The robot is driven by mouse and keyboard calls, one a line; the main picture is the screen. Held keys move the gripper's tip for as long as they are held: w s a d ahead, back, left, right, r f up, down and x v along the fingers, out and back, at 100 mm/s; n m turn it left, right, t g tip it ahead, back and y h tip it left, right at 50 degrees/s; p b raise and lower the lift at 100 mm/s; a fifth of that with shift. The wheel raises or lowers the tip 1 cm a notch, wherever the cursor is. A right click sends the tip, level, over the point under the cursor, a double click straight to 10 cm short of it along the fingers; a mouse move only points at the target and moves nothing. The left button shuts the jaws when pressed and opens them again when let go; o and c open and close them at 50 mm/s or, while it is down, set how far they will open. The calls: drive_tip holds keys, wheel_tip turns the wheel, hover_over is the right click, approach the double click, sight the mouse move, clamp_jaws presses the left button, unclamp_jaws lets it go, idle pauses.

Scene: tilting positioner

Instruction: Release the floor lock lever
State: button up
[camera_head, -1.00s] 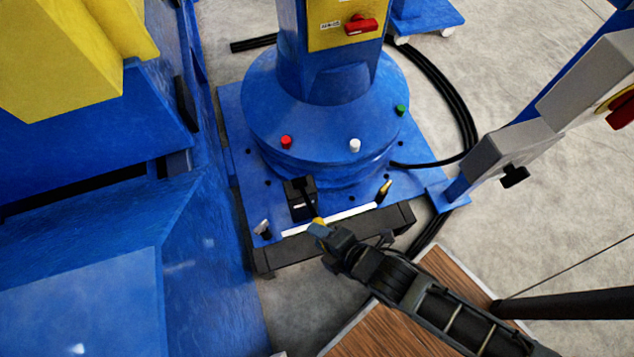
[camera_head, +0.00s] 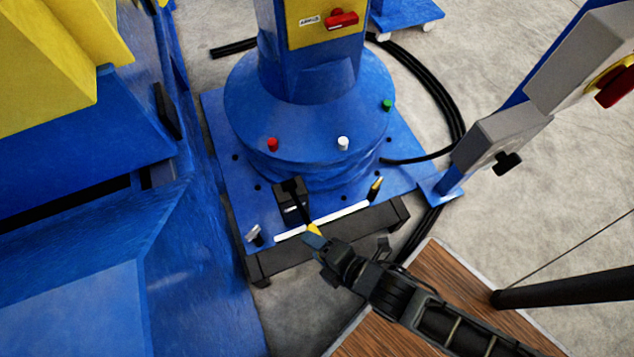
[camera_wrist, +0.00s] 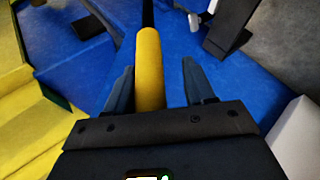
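The floor lock lever is a thin black arm with a yellow grip (camera_head: 313,229). It rises from a black block (camera_head: 291,207) on the front of the blue base plate (camera_head: 228,160) and leans toward me. My gripper (camera_head: 315,241) is at the grip's near end. In the wrist view the yellow grip (camera_wrist: 150,75) lies between the two fingers of my gripper (camera_wrist: 158,66). Blue floor plate shows in a gap between the grip and the right finger, so the fingers are open around it. The grip's lower end is hidden behind the gripper body.
A round blue column base (camera_head: 300,110) with red, white and green knobs stands behind the lever. A white strip (camera_head: 345,212) runs along the plate's front. Blue machinery (camera_head: 80,290) fills the left; a grey box post (camera_head: 500,140) stands right. Wooden board (camera_head: 450,290) lies under my arm.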

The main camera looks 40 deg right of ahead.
drive_tip(key=shift+r, duration=0.15)
drive_tip(key=shift+s+r, duration=0.2)
drive_tip(key=p+v, duration=0.1)
drive_tip(key=v, duration=0.6)
drive_tip(key=shift+p, duration=0.3)
drive_tip(key=s+d+r+m+t+p, duration=0.1)
drive_tip(key=r+m+p, duration=0.3)
drive_tip(key=r, duration=0.9)
drive_tip(key=s+d+r+m+t+p, duration=0.1)
drive_tip(key=s+d+r+m+p, duration=0.2)
drive_tip(key=r+m, duration=0.5)
drive_tip(key=s+d+r+m+t+h+p, duration=0.1)
drive_tip(key=r+m, duration=0.5)
drive_tip(key=r, duration=1.2)
drive_tip(key=s+d+t+p, duration=0.1)
drive_tip(key=s+p, duration=0.1)
drive_tip(key=p, duration=0.1)
drive_tip(key=shift+s+d+r+p, duration=0.2)
drive_tip(key=shift+s+d+p, duration=0.1)
drive_tip(key=shift+s+d, duration=0.1)
